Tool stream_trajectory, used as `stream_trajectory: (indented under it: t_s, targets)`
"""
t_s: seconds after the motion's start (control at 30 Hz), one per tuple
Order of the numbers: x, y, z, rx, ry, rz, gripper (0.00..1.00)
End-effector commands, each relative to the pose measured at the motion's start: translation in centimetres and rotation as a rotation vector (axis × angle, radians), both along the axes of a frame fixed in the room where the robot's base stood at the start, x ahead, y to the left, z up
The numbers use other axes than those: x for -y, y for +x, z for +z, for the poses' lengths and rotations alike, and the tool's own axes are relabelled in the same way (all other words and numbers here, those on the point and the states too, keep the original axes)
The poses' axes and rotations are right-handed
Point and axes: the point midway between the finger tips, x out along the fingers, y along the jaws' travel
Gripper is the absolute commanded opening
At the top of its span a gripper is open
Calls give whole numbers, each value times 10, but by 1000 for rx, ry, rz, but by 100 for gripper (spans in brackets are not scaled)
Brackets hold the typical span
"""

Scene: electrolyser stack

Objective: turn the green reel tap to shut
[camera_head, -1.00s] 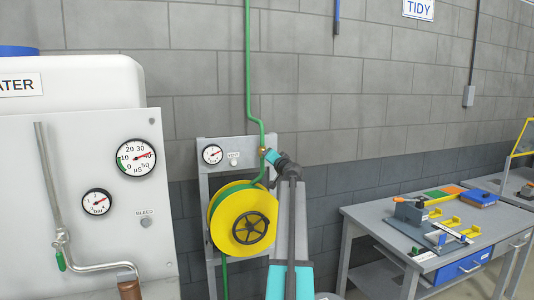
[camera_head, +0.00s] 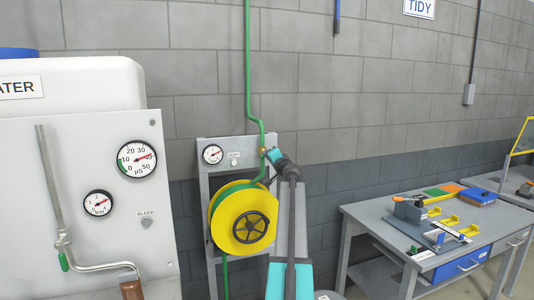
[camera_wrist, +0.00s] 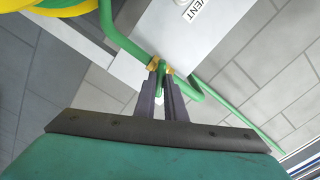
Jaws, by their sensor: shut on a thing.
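The green reel tap (camera_wrist: 162,70) has a brass body on the green pipe above the hose reel. Its green lever lies between the fingers of my gripper (camera_wrist: 161,88) in the wrist view, and the fingers are shut on it. In the head view my gripper (camera_head: 267,153) reaches the brass tap body (camera_head: 262,151) from the right; the lever is hidden there by the gripper. The yellow hose reel (camera_head: 230,226) with green hose hangs just below the tap.
A grey stand (camera_head: 206,185) carries the reel, a gauge (camera_head: 213,154) and a vent button (camera_head: 234,159). The green pipe (camera_head: 248,60) runs up the wall. A white water unit (camera_head: 80,200) stands left; a workbench (camera_head: 385,225) with tools stands right.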

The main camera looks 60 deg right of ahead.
Motion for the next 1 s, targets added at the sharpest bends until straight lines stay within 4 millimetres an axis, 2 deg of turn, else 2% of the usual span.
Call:
stream_trajectory:
  t_s: [0.3, 0.73, 1.0]
  targets:
    - [0, 0, 0, 80, 110, 0, 0]
    - [0, 0, 0, 90, 125, 0, 0]
    - [0, 0, 0, 153, 210, 0, 0]
